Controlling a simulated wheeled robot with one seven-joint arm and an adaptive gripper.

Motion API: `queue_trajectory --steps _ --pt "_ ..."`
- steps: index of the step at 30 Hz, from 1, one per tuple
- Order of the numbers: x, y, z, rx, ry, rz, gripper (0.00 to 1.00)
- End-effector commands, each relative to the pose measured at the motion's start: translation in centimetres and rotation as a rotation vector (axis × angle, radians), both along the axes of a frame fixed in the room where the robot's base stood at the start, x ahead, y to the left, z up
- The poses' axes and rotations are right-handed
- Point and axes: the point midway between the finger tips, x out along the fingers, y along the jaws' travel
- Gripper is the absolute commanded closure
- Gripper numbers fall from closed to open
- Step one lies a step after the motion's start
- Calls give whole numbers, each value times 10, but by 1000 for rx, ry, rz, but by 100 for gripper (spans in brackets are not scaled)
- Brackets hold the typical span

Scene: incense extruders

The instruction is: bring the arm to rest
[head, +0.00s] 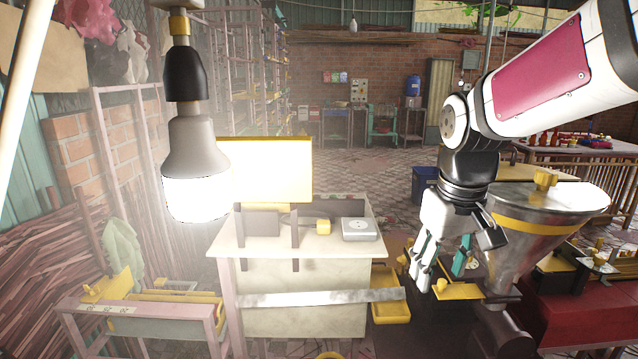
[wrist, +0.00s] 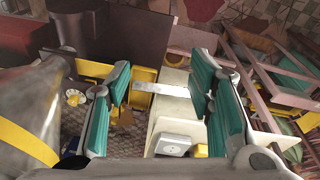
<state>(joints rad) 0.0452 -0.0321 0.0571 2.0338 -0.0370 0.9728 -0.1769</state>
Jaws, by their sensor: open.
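My arm reaches in from the upper right of the head view and bends down at the wrist. My gripper (head: 436,274) hangs beside the metal hopper, to the right of the white-topped table. In the wrist view my gripper (wrist: 160,108) shows its green-padded fingers spread wide apart, with nothing between them. Through the gap I see the white table and yellow parts further below. No object is held.
A steel hopper (head: 540,222) with a yellow band stands close right of my gripper. A white-topped table (head: 300,243) carries a small scale (head: 359,229). A lit bulb (head: 196,185) hangs at the left. A yellow tray (head: 391,308) lies below. Open floor lies behind.

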Motion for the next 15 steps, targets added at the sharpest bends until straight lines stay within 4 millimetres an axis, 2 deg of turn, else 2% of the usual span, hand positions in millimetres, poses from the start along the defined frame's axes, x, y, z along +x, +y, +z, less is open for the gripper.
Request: queue_trajectory --steps 1,6,12,15 --pt "-18 0 9 1 -24 -14 52" --pt "-76 -1 25 14 -92 -71 52" --pt "-140 -1 25 40 -168 -132 52" --pt "-164 -1 20 55 -199 -157 52"
